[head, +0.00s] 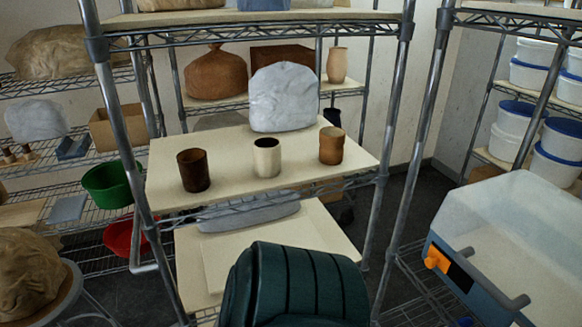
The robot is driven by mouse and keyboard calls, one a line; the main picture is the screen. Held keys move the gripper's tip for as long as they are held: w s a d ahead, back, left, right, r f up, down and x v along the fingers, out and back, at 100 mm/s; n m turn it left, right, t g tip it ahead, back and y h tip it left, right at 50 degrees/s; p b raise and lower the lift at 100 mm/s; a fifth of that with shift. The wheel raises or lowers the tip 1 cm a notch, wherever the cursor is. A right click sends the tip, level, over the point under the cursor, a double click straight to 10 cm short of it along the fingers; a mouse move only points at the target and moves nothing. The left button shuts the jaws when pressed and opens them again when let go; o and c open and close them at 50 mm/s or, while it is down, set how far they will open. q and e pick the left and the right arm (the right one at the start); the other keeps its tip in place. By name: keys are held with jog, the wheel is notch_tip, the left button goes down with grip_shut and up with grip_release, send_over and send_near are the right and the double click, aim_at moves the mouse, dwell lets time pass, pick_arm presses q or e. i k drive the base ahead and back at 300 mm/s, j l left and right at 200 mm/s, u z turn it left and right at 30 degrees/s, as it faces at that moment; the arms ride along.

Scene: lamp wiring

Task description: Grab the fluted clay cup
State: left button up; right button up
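Three cups stand upright in a row on the cream board of the middle shelf (230,146) in the head view. The right one is an orange-brown clay cup (332,147) with a slightly uneven outline. The middle one is a cream cup (267,159) with a dark inside, and the left one is a dark brown cup (194,172). Fluting is too small to make out on any of them, so I cannot tell for sure which is the fluted clay cup. Neither of my grippers is in view.
A grey wrapped lump (284,97) stands behind the cups. Metal rack posts (121,130) flank the shelf, and another shelf is above. A dark green ribbed shape covers part of the lower board (215,255). The shelf's front edge is clear.

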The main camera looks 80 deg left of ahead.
aim_at(267, 150)
jog(key=u, duration=0.45)
jog(key=l+u, duration=0.1)
jog(key=u, duration=0.75)
jog(key=l+u, duration=0.15)
jog(key=u, duration=0.7)
jog(key=l+u, duration=0.15)
jog(key=u, duration=0.75)
